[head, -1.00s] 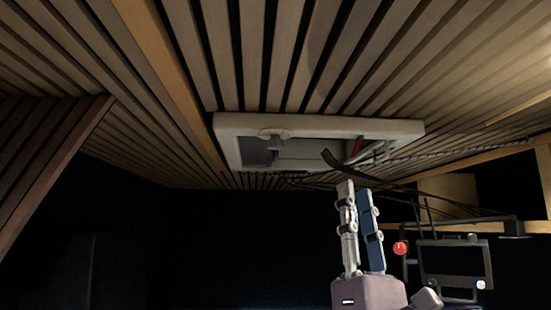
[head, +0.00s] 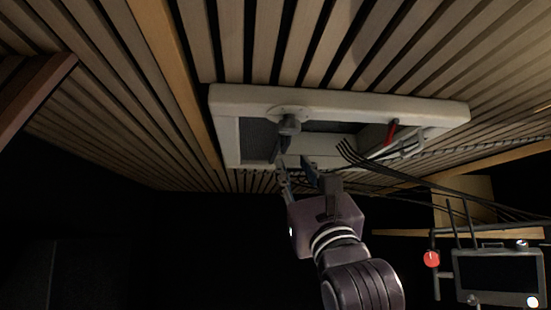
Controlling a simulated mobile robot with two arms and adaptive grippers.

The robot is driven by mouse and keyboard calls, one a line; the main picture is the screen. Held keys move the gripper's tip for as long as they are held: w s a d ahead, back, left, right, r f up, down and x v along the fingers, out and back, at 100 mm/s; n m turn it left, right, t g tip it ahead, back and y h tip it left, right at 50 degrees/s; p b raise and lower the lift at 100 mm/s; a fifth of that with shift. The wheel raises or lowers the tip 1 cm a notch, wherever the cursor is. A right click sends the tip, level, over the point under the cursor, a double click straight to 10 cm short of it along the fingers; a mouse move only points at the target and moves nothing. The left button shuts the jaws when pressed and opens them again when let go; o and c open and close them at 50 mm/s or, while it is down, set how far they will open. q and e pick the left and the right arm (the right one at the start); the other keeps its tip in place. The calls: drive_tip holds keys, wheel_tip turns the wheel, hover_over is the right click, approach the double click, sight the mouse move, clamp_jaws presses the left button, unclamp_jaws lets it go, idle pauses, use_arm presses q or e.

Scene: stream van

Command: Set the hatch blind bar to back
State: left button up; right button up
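The roof hatch (head: 340,106) has a pale rectangular frame set in the slatted ceiling. Grey blind material (head: 257,138) covers the left part of its opening. A pale bar (head: 328,148) inside the opening looks like the blind bar, but its ends are partly hidden. I cannot tell whether a fingertip touches the bar. My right gripper is not in view.
A grey knob-like fitting (head: 289,123) hangs from the hatch's far frame, close to my fingertips. A red handle (head: 391,132) sits at the right of the opening. Dark cables (head: 420,182) run rightward from the hatch. A framed monitor (head: 497,272) stands at lower right.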

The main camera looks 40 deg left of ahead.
sight(286, 149)
use_arm(q)
drive_tip(key=r+p, duration=0.1)
drive_tip(key=w+a+r+p, duration=0.1)
drive_tip(key=r, duration=0.1)
drive_tip(key=a+r+p, duration=0.1)
drive_tip(key=r, duration=0.1)
drive_tip(key=shift+w+a+p, duration=0.15)
drive_tip(key=shift+a+p, duration=0.1)
drive_tip(key=shift+p, duration=0.15)
drive_tip(key=shift+w+a+r+p, duration=0.15)
drive_tip(key=shift+w+a+p, duration=0.1)
drive_tip(key=shift+a, duration=0.25)
drive_tip(key=shift+w+a+r+p, duration=0.15)
drive_tip(key=shift+w+a, duration=0.1)
drive_tip(key=shift+a, duration=0.25)
drive_tip(key=shift+w+a+r, duration=0.1)
drive_tip(key=shift+w+a, duration=0.05)
drive_tip(key=shift+a, duration=0.05)
drive_tip(key=shift+d+r, duration=0.1)
drive_tip(key=shift+d, duration=0.1)
drive_tip(key=shift+a, duration=0.1)
clamp_jaws()
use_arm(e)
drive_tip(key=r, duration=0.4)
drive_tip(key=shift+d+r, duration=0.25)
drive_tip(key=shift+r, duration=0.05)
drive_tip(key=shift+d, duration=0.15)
